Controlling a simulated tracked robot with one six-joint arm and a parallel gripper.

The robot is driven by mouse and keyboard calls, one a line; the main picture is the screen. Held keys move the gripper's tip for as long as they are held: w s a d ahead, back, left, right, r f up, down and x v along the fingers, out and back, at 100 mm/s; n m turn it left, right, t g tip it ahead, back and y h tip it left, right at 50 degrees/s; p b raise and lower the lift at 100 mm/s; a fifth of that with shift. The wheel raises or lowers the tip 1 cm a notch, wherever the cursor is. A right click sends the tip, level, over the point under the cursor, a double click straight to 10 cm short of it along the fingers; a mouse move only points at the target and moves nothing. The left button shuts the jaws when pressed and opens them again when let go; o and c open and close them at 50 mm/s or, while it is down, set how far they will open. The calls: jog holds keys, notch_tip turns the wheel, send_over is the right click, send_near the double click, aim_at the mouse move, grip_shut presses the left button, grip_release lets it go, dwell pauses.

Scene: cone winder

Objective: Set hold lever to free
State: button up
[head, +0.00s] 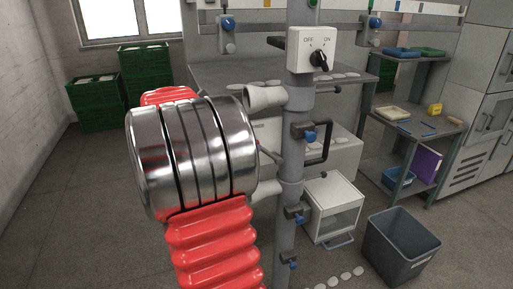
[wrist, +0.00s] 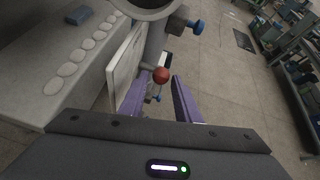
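The hold lever's red ball knob (wrist: 161,75) shows in the wrist view, close to the grey post (wrist: 152,45). The knob appears between the tips of my gripper's purple fingers (wrist: 161,78). The fingers stand apart, with a visible gap to the right of the knob and little gap on the left. I cannot tell whether the left finger touches it. The lever's markings are not visible. In the head view my arm covers my gripper and the knob. There the grey post (head: 287,185) stands just right of my arm.
The post carries an OFF/ON switch box (head: 307,50), a black handle (head: 325,142) and blue-knobbed clamps (head: 310,136). A pale panel (wrist: 126,70) stands close left of my fingers. A grey bin (head: 401,247) and white box (head: 333,208) stand on the floor at right.

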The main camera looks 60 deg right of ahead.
jog(key=v, duration=0.9)
jog(key=shift+w+a, duration=0.1)
jog(key=shift+a, duration=0.2)
jog(key=c, duration=0.3)
jog(key=a+f+t, duration=0.1)
jog(key=a, duration=0.2)
jog(key=w+a+m+t, duration=0.1)
jog(key=a, duration=0.2)
jog(key=a+f+m+t+y, duration=0.1)
jog(key=a+t, duration=0.1)
jog(key=a, duration=0.2)
jog(key=shift+w+f, duration=0.25)
jog(key=shift+f, duration=0.1)
grip_shut()
jog(key=s+a+f+m+t+y, duration=0.1)
jog(key=a+f+m+t+y, duration=0.1)
jog(key=a, duration=0.9)
jog(key=s+a+f+m+t+y, duration=0.1)
jog(key=a+f+m+t+y, duration=0.2)
jog(key=a, duration=0.7)
jog(key=s+a+f+m+t+y, duration=0.2)
jog(key=a+f+m+t+y, duration=0.1)
jog(key=a, duration=0.8)
jog(key=shift+a+f+m+t, duration=0.4)
jog(key=shift+f+m+t, duration=0.15)
jog(key=shift+m+t, duration=0.2)
jog(key=shift+d, duration=0.1)
